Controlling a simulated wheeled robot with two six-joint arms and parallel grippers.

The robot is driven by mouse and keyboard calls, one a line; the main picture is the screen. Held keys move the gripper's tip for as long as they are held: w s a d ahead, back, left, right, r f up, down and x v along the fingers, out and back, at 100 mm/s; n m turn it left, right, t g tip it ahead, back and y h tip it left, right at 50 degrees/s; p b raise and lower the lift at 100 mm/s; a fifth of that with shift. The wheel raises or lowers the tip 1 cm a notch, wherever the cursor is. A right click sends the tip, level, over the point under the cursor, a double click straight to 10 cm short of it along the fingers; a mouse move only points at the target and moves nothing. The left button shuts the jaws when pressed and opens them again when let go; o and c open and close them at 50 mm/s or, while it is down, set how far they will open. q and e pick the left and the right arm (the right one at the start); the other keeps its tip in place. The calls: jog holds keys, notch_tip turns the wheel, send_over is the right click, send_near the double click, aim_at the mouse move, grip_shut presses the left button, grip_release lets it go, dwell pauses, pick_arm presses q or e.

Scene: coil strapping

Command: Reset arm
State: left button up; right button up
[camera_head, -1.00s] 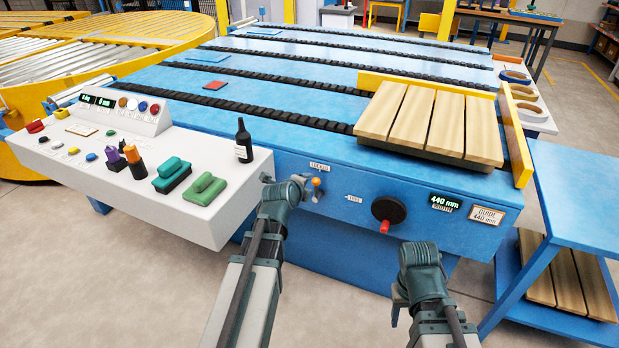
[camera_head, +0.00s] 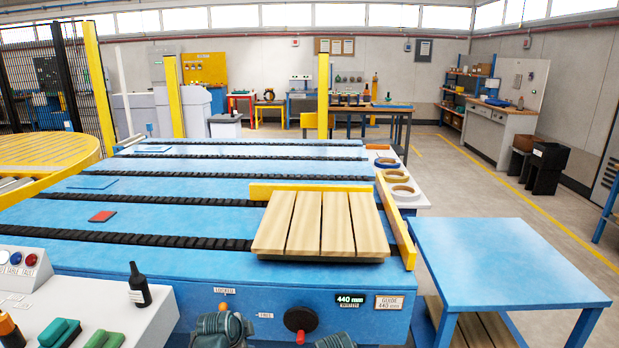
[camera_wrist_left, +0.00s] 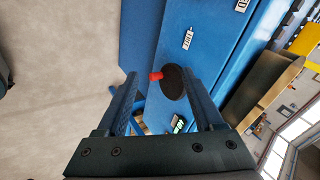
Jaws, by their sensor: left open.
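My left arm shows at the bottom edge of the head view, left of the black knob with a red handle (camera_head: 300,321). Its fingers are out of that view. In the left wrist view my left gripper (camera_wrist_left: 165,95) is open and empty. The black knob (camera_wrist_left: 173,82) with its red handle shows between the fingers, beyond them. A small part of my right arm shows at the bottom edge of the head view, right of the knob. Its gripper is out of view.
A slatted wooden pallet (camera_head: 322,226) sits on the blue conveyor table (camera_head: 150,215) against yellow guides (camera_head: 396,220). A blue side table (camera_head: 510,265) stands to the right. The control panel (camera_head: 125,318) with a dark bottle (camera_head: 139,287) is at lower left. Open floor lies at right.

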pick_arm(q)
jog(key=s+d+r+n+g+y+p, duration=0.1)
jog(key=s+d+r+n+g+p, duration=0.3)
jog(key=s, duration=0.5)
jog(key=s+d+r+n+g+y+p, duration=0.1)
jog(key=s+d+r+n+g+p, duration=0.3)
jog(key=s+d+n+p, duration=0.3)
jog(key=s, duration=0.2)
jog(key=shift+s+d+r, duration=0.3)
jog(key=shift+s+d, duration=0.1)
pick_arm(e)
notch_tip(320, 180, up, 13)
